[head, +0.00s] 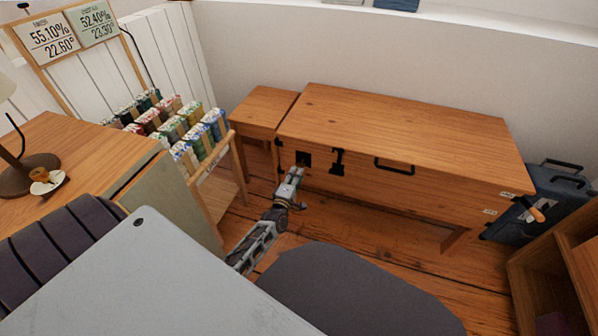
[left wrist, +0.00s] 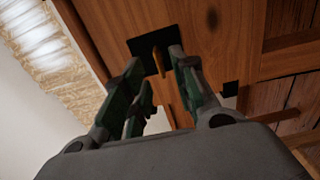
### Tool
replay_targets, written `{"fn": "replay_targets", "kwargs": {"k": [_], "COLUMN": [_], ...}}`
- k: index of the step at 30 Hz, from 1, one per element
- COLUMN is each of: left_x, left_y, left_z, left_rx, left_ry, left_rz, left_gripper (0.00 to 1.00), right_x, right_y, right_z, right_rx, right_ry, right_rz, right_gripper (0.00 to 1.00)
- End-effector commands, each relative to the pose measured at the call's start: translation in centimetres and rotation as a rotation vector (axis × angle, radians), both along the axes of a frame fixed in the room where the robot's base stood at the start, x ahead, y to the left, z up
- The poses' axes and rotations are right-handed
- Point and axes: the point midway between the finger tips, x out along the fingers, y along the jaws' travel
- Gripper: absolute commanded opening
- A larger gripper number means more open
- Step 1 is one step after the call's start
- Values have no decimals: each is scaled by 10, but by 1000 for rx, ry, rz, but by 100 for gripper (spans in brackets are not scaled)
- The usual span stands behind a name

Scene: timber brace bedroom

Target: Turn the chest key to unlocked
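The wooden chest (head: 400,128) stands against the wall, with a dark lock plate (head: 303,158) at the left of its front. In the left wrist view, the black lock plate (left wrist: 143,46) carries a thin brass-coloured key (left wrist: 158,61) that sticks out of it. My left gripper (head: 298,170) is in front of the plate, and it also shows in the left wrist view (left wrist: 157,64). Its fingers are apart, one on each side of the key. The right finger looks very near the key, but I cannot tell whether it touches. My right gripper is not in view.
A black latch (head: 338,161) and a handle (head: 394,166) are on the chest front, right of the lock. A rack of coloured rolls (head: 181,130) and a desk (head: 75,150) stand on the left. A blue case (head: 550,200) is beyond the chest's right end.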

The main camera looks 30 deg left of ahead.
Motion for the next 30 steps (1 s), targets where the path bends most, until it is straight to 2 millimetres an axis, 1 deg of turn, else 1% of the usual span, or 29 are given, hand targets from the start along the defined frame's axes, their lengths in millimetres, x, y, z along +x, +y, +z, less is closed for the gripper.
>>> {"fn": "replay_targets", "kwargs": {"k": [4,7,12,18,26,29,30], "left_x": [15,24,34,40,40,40,40], "left_y": [4,6,8,9,9,9,9], "left_z": [-1,-1,0,0,0,0,0], "left_rx": [-1,-1,-1,-1,-1,-1,-1], "left_ry": [-1,-1,-1,1,1,1,1], "left_rz": [0,0,0,0,0,0,0], "left_gripper": [28,28,28,28,28,17,12], "right_x": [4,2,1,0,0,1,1], "right_y": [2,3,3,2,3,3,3], "right_z": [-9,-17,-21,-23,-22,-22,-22], "right_rx": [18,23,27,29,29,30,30], "right_ry": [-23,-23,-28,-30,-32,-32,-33], "right_rz": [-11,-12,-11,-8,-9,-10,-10], "right_gripper": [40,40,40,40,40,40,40]}}
